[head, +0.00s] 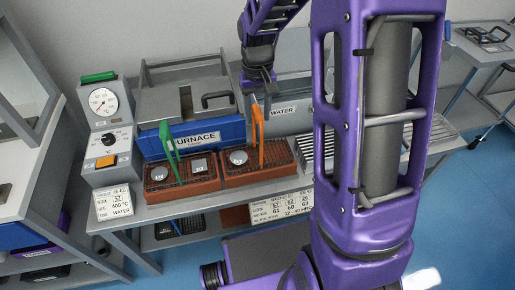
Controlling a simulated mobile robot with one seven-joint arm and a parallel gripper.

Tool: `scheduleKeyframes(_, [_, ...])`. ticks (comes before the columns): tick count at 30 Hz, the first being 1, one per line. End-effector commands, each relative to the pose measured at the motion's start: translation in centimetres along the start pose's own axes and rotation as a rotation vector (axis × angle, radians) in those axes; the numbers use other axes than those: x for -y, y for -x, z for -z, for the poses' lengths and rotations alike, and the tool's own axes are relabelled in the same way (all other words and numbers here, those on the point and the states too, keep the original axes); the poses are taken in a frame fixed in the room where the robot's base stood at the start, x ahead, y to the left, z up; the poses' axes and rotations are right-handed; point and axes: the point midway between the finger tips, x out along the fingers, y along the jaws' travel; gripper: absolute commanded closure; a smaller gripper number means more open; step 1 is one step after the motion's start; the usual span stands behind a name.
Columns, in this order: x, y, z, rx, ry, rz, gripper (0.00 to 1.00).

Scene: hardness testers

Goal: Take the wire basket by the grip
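Two wire baskets stand side by side on the bench in front of the furnace. The left wire basket (170,195) has a green upright grip (170,147) and holds small metal pieces. The right wire basket (262,178) has an orange upright grip (256,133) and holds at least one round metal piece. My gripper (258,92) points down at the top of the orange grip. It is too small and dark to tell whether the fingers are apart or closed, or whether they touch the grip.
The furnace (203,141) with its blue front stands behind the baskets. A control post with a dial (103,102) is at the left, and a tank marked WATER (286,109) is behind at the right. My purple arm hides much of the right side.

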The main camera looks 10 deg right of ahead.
Motion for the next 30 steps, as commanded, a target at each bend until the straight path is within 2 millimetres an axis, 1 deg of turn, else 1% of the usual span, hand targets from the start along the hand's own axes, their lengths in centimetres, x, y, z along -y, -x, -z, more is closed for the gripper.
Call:
scheduleKeyframes(1, [0.0,0.02,0.01,0.0,0.0,0.0,0.63])
scheduleKeyframes(7, [0.0,0.03,0.02,0.0,0.0,0.0,0.99])
scheduleKeyframes(8, [0.0,0.03,0.02,-0.001,0.0,0.0,1.0])
scheduleKeyframes(30, [0.0,0.07,0.04,-0.001,0.0,0.0,1.0])
